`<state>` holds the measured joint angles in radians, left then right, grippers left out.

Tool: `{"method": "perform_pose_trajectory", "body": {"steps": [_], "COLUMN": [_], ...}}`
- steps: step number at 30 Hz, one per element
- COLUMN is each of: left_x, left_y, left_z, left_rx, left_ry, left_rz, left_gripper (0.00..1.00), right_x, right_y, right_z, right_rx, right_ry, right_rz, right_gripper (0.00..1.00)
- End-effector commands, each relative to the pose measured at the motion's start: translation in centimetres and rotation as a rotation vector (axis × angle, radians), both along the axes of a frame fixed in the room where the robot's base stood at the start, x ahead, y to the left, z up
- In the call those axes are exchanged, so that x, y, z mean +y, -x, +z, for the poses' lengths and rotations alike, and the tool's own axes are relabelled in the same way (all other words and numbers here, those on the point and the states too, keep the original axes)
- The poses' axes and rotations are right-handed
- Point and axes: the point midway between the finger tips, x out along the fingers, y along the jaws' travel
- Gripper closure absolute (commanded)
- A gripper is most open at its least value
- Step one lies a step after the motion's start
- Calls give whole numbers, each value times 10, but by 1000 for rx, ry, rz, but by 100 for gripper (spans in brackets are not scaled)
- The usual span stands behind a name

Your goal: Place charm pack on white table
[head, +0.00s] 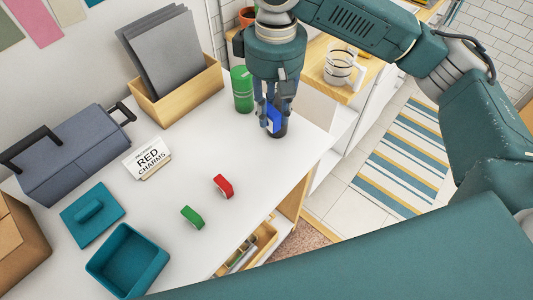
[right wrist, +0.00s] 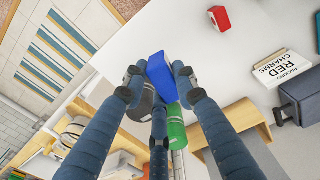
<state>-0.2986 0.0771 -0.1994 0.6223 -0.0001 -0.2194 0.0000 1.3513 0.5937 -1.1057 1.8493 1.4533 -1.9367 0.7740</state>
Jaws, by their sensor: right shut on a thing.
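The white table (head: 245,190) fills the left and middle of the head view. My right gripper (head: 274,112) points down over its far right part, shut on a small blue block (head: 273,123). In the right wrist view the blue block (right wrist: 160,75) sits between the fingertips of the gripper (right wrist: 159,73). A red block (head: 223,187) and a green block (head: 192,217) lie apart on the table. A card (head: 148,157) reads "RED CHARMS". No label shows which block is the charm pack. My left gripper is not in view.
A green can (head: 242,88) and a dark cylinder (right wrist: 141,104) stand close to the held block. A wooden box (head: 180,103) with grey sheets, a blue-grey toolbox (head: 75,165) and an open teal box (head: 125,262) are on the table. The table's middle is mostly clear.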

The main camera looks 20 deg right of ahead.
Motion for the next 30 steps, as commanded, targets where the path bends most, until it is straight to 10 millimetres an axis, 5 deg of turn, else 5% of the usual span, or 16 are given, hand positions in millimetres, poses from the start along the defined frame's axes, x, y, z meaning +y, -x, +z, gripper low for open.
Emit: {"method": "perform_pose_trajectory", "body": {"steps": [8,24,30], "left_x": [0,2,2], "left_y": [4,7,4], "left_z": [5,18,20], "left_rx": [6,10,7], "left_ry": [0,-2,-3], "left_rz": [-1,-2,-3], "left_gripper": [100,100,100], "right_x": [27,26,26], "right_y": [-22,-22,-23], "right_z": [14,-114,-136], "right_rx": [33,34,31], "right_ry": [-4,-2,-3], "right_rz": [171,175,174], "right_gripper": [90,90,90]}}
